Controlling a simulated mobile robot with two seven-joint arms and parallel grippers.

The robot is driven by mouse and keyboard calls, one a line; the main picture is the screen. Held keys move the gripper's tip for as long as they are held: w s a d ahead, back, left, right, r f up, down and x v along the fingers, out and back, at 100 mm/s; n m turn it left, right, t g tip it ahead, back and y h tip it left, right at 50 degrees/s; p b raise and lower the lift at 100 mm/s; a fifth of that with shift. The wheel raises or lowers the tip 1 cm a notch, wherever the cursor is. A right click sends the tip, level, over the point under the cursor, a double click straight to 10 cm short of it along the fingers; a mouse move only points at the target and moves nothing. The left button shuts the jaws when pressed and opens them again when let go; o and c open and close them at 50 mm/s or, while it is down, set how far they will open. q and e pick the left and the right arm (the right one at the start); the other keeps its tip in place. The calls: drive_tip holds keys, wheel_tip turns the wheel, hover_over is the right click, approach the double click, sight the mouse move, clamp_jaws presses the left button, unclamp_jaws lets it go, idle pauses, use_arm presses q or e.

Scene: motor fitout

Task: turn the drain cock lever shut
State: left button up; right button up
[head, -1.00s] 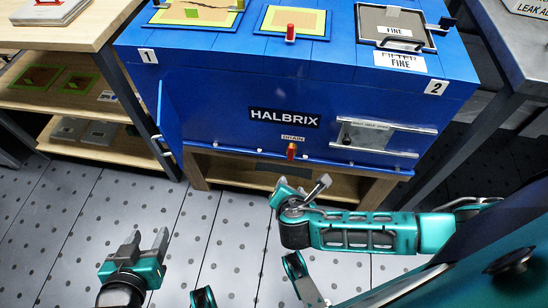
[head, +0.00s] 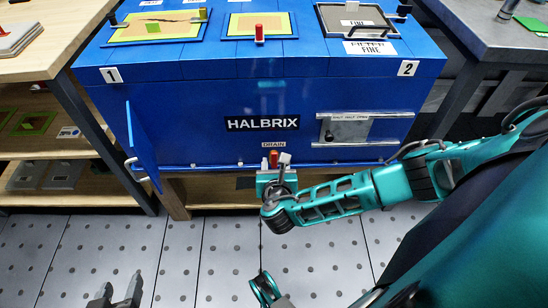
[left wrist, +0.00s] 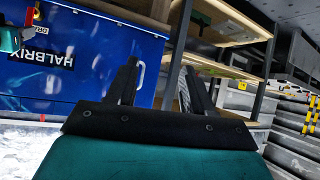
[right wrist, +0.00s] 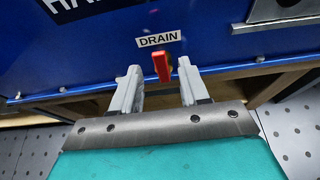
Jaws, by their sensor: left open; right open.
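The drain cock lever (right wrist: 162,66) is small and red with a yellowish edge, on the blue cabinet's front just below the DRAIN label (right wrist: 158,39). In the head view the lever (head: 274,157) shows above my right gripper (head: 275,163). In the right wrist view that gripper (right wrist: 157,82) is open, its two fingers pointing at the cabinet with the lever between their tips or just beyond; contact cannot be told. My left gripper (head: 118,292) is open and empty over the floor at the lower left. The left wrist view shows it too (left wrist: 160,75).
The blue HALBRIX cabinet (head: 210,95) has an open side door (head: 144,148) at left and a silver sliding plate (head: 344,130) at right. Wooden shelves (head: 60,100) stand at left, a grey bench (head: 485,45) at right. The tiled floor in front is clear.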

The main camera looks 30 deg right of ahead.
sight(275, 156)
drive_tip(key=b+x, duration=0.2)
drive_tip(key=x, duration=0.3)
drive_tip(key=shift+w+d+f, duration=0.15)
drive_tip(key=shift+w, duration=0.1)
drive_tip(key=shift+c, duration=0.3)
clamp_jaws()
